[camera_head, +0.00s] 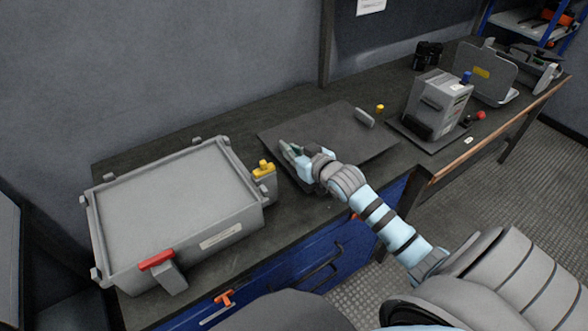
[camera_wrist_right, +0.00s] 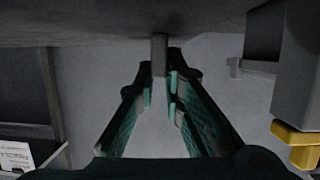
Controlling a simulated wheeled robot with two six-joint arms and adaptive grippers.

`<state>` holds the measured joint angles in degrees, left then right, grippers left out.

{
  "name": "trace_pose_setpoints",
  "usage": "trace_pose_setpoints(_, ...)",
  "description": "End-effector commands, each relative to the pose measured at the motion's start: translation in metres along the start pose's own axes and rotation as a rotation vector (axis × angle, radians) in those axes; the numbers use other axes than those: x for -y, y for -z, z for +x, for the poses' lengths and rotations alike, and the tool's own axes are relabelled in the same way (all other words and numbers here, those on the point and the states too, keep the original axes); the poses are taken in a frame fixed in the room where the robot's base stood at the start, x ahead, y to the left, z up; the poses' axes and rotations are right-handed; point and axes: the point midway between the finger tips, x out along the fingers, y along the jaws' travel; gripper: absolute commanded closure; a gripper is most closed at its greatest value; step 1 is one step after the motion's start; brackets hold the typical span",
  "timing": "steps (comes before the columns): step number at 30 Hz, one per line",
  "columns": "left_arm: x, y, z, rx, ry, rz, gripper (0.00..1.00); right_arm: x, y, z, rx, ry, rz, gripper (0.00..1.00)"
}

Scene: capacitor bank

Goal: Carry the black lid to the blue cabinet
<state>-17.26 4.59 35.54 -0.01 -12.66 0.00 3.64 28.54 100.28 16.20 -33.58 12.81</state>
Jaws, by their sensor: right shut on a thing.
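The black lid (camera_head: 335,128) is a flat dark panel with a grey handle (camera_head: 365,118) at its far right side, lying over the dark workbench. My right gripper (camera_head: 288,152) is at the lid's left side, shut on it. In the right wrist view, the teal-padded fingers (camera_wrist_right: 163,95) close around a short grey handle (camera_wrist_right: 159,54) under a flat dark surface. Whether the lid touches the bench or hangs just above it is hard to tell. The blue cabinet (camera_head: 270,287) is below the bench front. My left gripper is not in view.
A large grey case (camera_head: 175,190) with a red latch (camera_head: 157,260) and yellow latch (camera_head: 263,168) stands left of my gripper. A grey instrument box (camera_head: 437,105) stands right of the lid. An orange handle (camera_head: 224,297) is on the cabinet front.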

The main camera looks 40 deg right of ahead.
Motion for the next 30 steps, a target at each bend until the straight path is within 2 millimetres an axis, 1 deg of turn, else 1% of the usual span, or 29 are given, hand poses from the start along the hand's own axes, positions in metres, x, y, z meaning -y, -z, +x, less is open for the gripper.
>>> trace_pose_setpoints(1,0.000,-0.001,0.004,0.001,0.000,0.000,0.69,0.000,-0.007,0.003,-0.004,0.000,-0.003,1.00)
trace_pose_setpoints(5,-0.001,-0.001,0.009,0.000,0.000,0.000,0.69,0.001,-0.020,0.008,-0.003,0.001,-0.003,1.00)
trace_pose_setpoints(9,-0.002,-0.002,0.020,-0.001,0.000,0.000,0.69,0.001,-0.046,0.017,-0.003,0.002,-0.002,1.00)
trace_pose_setpoints(10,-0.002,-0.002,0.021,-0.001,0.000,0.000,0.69,0.001,-0.050,0.019,-0.003,0.001,-0.003,1.00)
trace_pose_setpoints(20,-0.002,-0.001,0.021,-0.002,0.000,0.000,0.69,0.001,-0.051,0.019,-0.005,0.002,-0.004,1.00)
trace_pose_setpoints(21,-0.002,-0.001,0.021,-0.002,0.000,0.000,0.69,0.001,-0.053,0.019,-0.002,0.002,-0.001,0.86)
trace_pose_setpoints(24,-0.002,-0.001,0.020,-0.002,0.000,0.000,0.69,0.001,-0.052,0.019,-0.002,0.002,-0.001,0.70)
trace_pose_setpoints(30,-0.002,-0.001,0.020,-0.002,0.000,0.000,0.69,0.001,-0.052,0.019,-0.002,0.001,-0.001,0.70)
